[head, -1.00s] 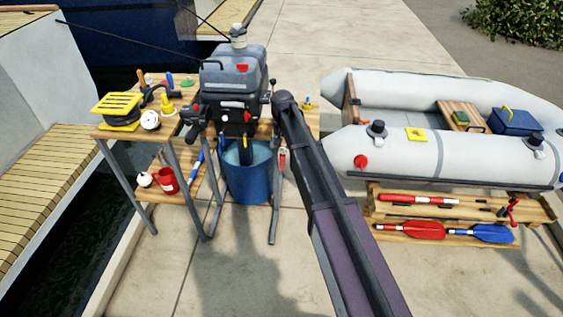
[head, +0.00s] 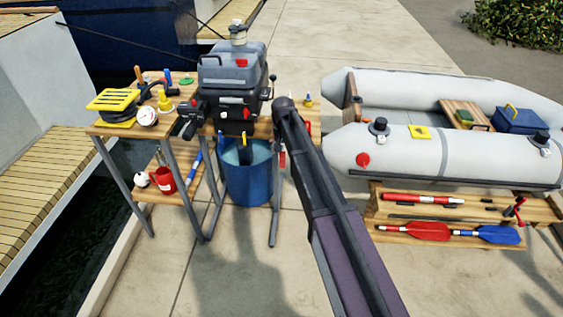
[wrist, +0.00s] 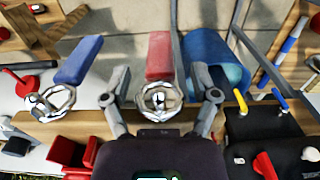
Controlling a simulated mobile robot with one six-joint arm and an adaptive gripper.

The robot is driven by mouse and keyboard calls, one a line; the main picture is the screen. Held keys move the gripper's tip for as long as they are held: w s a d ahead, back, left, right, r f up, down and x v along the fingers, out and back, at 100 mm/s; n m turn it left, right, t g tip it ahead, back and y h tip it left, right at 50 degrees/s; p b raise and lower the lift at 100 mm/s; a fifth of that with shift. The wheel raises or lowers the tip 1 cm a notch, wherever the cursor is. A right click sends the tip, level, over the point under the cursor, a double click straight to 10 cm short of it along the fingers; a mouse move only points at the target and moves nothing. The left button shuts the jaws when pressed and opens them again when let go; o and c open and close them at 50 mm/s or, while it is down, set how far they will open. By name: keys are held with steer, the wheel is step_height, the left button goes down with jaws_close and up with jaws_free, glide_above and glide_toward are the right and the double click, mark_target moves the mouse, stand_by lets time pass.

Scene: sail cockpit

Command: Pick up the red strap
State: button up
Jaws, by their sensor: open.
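In the wrist view the red strap (wrist: 159,55) hangs in the middle, with a round metal fitting at its near end. My gripper (wrist: 160,88) is open, with one finger on each side of the metal fitting; I cannot tell whether either finger touches it. A similar blue strap (wrist: 80,60) with its own metal fitting is just left of the left finger. In the head view a small red piece (head: 282,158), probably the red strap, shows beside my arm under the bench edge. My gripper is not visible there.
A blue bucket (head: 248,185) stands close right of the red strap in the wrist view (wrist: 210,62). An outboard motor (head: 232,80) is mounted on the wooden bench (head: 178,112). A grey dinghy (head: 440,155) lies right, above a rack with paddles. The paving in front is open.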

steer(key=shift+f, duration=0.25)
stand_by(0.4)
jaws_close()
